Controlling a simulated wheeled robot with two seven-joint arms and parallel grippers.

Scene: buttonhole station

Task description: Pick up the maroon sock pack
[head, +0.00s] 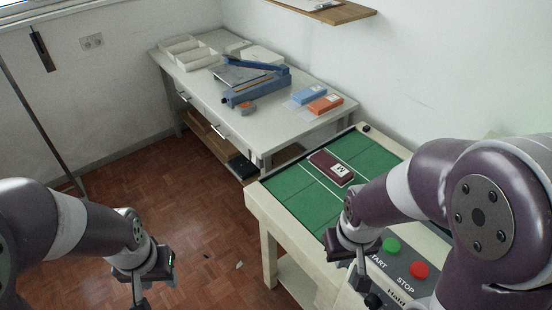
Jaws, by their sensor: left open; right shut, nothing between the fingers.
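The maroon sock pack (331,167) lies flat on the green mat, near its far end, with a white label marked M. My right gripper (362,284) is shut and empty at the near side of the station, with its arm over the right part of the mat. The pack is clear of it, farther back. My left gripper (138,299) is open and empty over the floor, left of the station and well away from the pack. Its fingertips are partly cut off by the bottom edge.
The green mat (290,184) has white lines and a raised dark edge. A green START button (391,245) and red STOP button (419,269) sit near my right arm. Behind, a white table (200,92) holds a blue sealer (258,88), a blue pack (309,93) and an orange pack (325,104).

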